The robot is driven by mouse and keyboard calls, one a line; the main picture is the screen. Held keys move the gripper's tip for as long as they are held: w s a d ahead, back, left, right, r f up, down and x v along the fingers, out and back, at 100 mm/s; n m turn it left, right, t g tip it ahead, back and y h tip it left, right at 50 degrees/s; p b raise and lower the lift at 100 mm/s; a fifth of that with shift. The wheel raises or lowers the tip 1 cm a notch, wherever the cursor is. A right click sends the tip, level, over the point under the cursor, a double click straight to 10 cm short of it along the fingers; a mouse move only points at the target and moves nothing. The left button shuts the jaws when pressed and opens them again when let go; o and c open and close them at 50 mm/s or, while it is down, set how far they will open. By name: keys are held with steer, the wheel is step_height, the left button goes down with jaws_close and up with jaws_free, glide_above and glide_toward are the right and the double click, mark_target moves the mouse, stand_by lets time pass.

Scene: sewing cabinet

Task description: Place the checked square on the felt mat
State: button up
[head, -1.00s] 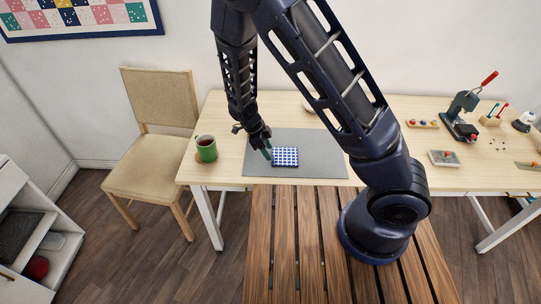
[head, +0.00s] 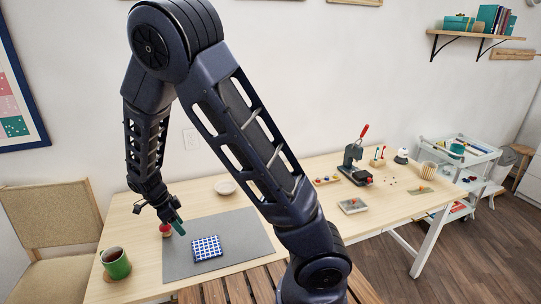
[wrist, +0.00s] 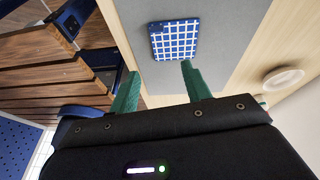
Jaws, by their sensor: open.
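My gripper (head: 177,227) is open and empty, raised above the table by the mat's left edge. Its two green fingers (wrist: 160,82) stand apart in the wrist view with nothing between them.
A green mug (head: 116,264) stands on a coaster at the table's left front. A red-topped object (head: 166,229) sits close behind my fingers. A white bowl (head: 225,187) is behind the mat. A press (head: 355,160) and small trays stand farther right. The mat's right part is clear.

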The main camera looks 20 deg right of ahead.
steer(key=w+d+r+n+y, duration=0.1)
steer(key=d+r+n+y, duration=0.55)
steer(key=d+r, duration=1.2)
steer(key=s+d+r+n+t+h, duration=0.1)
steer(key=s+d+r+n+t, duration=0.1)
steer(key=s+d+r+n, duration=0.3)
steer(key=s+d+r+n+t+h, duration=0.1)
steer(key=s+d+r+n+t, duration=0.2)
steer(key=s+d, duration=0.4)
steer(key=shift+d+r+n+h, duration=0.35)
steer(key=shift+d+r+n, duration=0.55)
steer(key=shift+d+n, duration=0.2)
steer(key=shift+o, duration=0.4)
steer(key=shift+s, duration=0.1)
